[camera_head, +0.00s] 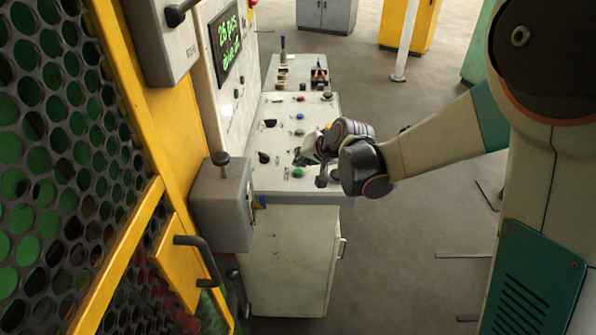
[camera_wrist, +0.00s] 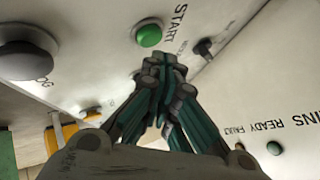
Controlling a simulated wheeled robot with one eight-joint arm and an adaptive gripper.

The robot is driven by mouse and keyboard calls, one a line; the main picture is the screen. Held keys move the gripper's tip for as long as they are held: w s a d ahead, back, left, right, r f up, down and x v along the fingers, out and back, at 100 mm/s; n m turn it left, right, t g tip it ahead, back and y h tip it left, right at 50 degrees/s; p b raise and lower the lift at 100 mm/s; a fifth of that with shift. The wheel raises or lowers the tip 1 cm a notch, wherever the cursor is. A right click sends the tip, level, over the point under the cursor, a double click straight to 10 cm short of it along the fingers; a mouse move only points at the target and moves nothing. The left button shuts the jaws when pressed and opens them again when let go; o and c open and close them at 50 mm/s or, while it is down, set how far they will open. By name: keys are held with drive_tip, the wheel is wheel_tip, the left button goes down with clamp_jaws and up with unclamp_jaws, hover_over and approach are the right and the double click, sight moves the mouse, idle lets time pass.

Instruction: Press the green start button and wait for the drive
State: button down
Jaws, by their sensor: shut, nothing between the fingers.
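The green start button (camera_head: 297,172) is on the near part of the sloping light console top (camera_head: 265,181). In the wrist view the green button (camera_wrist: 149,36) stands beside the printed word START, just beyond my fingertips. My gripper (camera_head: 303,157) is over the console, close to the button and on its far side in the head view. In the wrist view my gripper (camera_wrist: 162,66) has its fingers shut together with nothing between them. A gap to the button seems to show; I cannot tell the exact height above the panel.
A dark round knob (camera_wrist: 28,52) and a black switch (camera_wrist: 203,47) flank the button. A grey lever box (camera_head: 221,205) and yellow mesh guard (camera_head: 150,120) stand left. A screen (camera_head: 226,40) shows green text. Floor at right is open.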

sight(301, 170)
drive_tip(key=shift+f, duration=0.15)
idle(0.3)
drive_tip(key=shift+f+b, duration=0.3)
drive_tip(key=shift+b, duration=0.1)
drive_tip(key=shift+f+b, duration=0.35)
drive_tip(key=shift+f, duration=0.05)
idle(0.6)
drive_tip(key=shift+r, duration=0.1)
drive_tip(key=shift+r+p, duration=0.6)
drive_tip(key=shift+r, duration=0.15)
drive_tip(key=shift+r+p, duration=1.7)
drive_tip(key=shift+r, duration=0.8)
